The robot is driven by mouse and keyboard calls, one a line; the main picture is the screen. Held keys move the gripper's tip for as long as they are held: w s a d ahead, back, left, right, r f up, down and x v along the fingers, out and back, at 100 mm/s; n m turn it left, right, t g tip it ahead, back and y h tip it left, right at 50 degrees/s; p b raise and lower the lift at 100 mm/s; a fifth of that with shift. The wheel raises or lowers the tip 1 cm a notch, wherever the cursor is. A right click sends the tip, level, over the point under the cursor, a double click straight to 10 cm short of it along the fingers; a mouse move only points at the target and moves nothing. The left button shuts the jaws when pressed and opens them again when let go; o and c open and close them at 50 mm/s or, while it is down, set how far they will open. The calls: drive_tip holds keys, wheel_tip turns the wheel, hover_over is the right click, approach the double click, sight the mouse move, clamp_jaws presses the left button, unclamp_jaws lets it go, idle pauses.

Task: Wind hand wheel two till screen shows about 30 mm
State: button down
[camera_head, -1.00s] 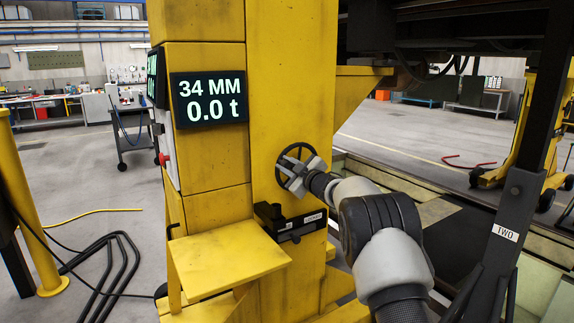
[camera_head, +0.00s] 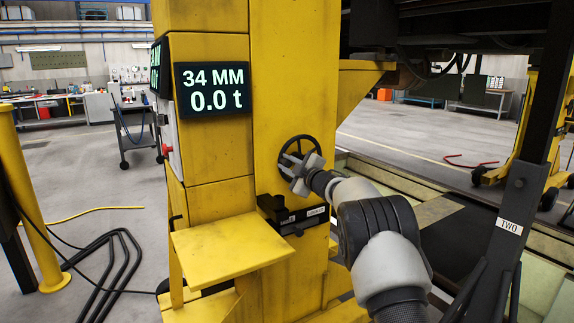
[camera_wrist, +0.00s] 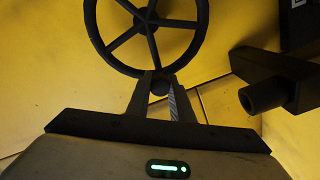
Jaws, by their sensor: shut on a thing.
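The black spoked hand wheel (camera_head: 312,142) is on the front face of the yellow lifting column (camera_head: 293,60). The wrist view shows its hub, spokes and rim (camera_wrist: 202,30) up close. My gripper (camera_head: 295,166) is at the wheel's lower part. In the wrist view its fingers (camera_wrist: 160,88) are closed around a small dark knob (camera_wrist: 160,86) at the bottom of the rim. The screen (camera_head: 212,88) on the column's left part reads 34 MM and 0.0 t.
A black box with a dark lever-like part (camera_head: 292,215) sits just below the wheel; a dark stub (camera_wrist: 265,95) shows close to my gripper's right. A yellow shelf (camera_head: 230,248) juts out lower left. A dark post labelled TWO (camera_head: 509,226) stands at the right.

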drive_tip(key=c, duration=1.6)
unclamp_jaws()
drive_tip(key=shift+o, duration=0.2)
drive_tip(key=v, duration=1.7)
drive_tip(key=shift+p, duration=0.45)
drive_tip(key=shift+s+d, duration=0.15)
drive_tip(key=shift+d, duration=0.05)
